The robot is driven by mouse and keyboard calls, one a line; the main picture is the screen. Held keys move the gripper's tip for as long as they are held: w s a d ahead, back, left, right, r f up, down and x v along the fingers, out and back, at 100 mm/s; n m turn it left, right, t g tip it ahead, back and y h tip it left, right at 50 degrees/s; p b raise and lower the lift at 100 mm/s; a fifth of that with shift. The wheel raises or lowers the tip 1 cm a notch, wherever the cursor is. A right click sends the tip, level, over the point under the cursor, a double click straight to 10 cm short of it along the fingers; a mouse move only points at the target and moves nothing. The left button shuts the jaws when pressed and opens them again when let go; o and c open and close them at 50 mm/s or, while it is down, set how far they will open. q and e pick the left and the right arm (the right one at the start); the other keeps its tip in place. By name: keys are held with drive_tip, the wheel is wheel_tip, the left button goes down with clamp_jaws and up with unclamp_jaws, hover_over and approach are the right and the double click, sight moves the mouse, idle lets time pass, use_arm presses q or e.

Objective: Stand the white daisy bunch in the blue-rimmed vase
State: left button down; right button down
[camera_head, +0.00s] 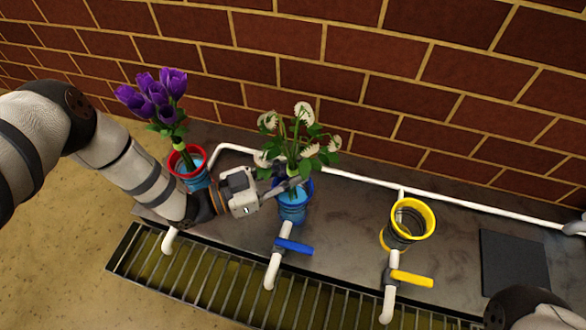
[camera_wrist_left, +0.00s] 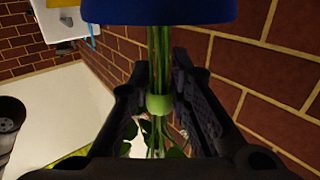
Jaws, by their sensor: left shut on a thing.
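The white daisy bunch (camera_head: 303,146) is upright over the blue-rimmed vase (camera_head: 292,211), its white heads and green leaves above the rim. My left gripper (camera_head: 289,184) is shut on the bunch at its green band, just above the vase. In the left wrist view the gripper (camera_wrist_left: 160,104) has a finger on each side of the green band (camera_wrist_left: 160,104). The stems run out of sight past the vase's blue rim (camera_wrist_left: 160,10). The rim hides their lower ends; I cannot tell how deep they sit. My right gripper is out of view.
A red-rimmed vase (camera_head: 174,164) with purple flowers (camera_head: 156,96) stands left, close to my left arm. A yellow-rimmed vase (camera_head: 414,205) stands right, and a dark square mat (camera_head: 514,263) beyond it. Taps with blue (camera_head: 294,246) and yellow (camera_head: 412,279) handles stand in front, above a grating (camera_head: 225,290).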

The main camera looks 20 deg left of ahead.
use_arm(q)
drive_tip(key=shift+f+b, duration=0.6)
idle(0.6)
drive_tip(key=c, duration=1.4)
unclamp_jaws()
